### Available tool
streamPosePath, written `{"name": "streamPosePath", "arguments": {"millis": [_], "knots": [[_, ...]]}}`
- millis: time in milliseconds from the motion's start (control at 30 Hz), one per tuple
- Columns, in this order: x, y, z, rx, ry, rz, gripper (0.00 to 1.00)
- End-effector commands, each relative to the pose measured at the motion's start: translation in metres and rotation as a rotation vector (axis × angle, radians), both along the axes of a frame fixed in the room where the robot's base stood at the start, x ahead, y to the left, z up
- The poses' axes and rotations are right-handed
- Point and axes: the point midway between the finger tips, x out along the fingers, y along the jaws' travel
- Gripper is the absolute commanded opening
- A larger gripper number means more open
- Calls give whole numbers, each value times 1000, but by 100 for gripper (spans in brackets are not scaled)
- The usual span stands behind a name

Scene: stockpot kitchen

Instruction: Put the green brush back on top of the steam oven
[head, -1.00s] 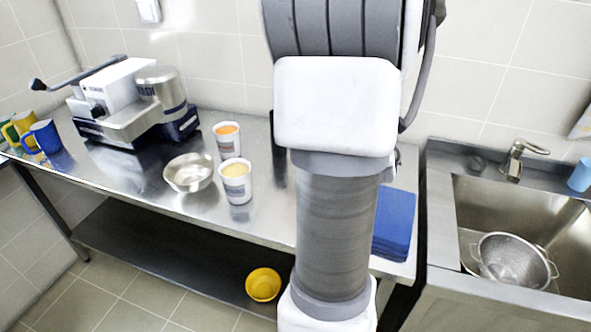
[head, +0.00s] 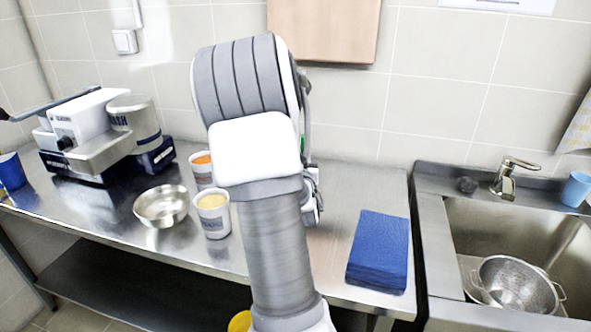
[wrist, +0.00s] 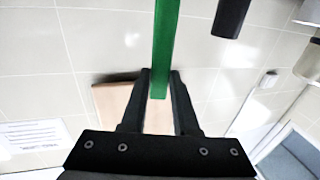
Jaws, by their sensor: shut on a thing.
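The green brush (wrist: 165,45) shows in the wrist view as a long flat green bar running up out of the top edge. My gripper (wrist: 159,82) is shut on it, with one black finger on each side. The brush's far end is outside the wrist view. In the head view my arm hides most of the gripper, and only a sliver of green shows beside it. I cannot make out the steam oven in either view.
A steel table holds a slicer-like machine (head: 100,130), a metal bowl (head: 161,206), two cups (head: 212,214) and folded blue cloths (head: 380,250). A sink with a colander (head: 515,284) is at the right. A wooden board (head: 325,25) is on the wall.

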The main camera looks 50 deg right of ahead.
Motion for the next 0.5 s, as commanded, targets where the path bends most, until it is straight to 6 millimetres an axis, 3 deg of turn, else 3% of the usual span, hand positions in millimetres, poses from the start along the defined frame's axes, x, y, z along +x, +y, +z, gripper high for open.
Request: {"name": "streamPosePath", "arguments": {"millis": [133,500], "knots": [[10,2,-7,-1,-1,0,0],[10,2,-47,-1,1,0,0]]}}
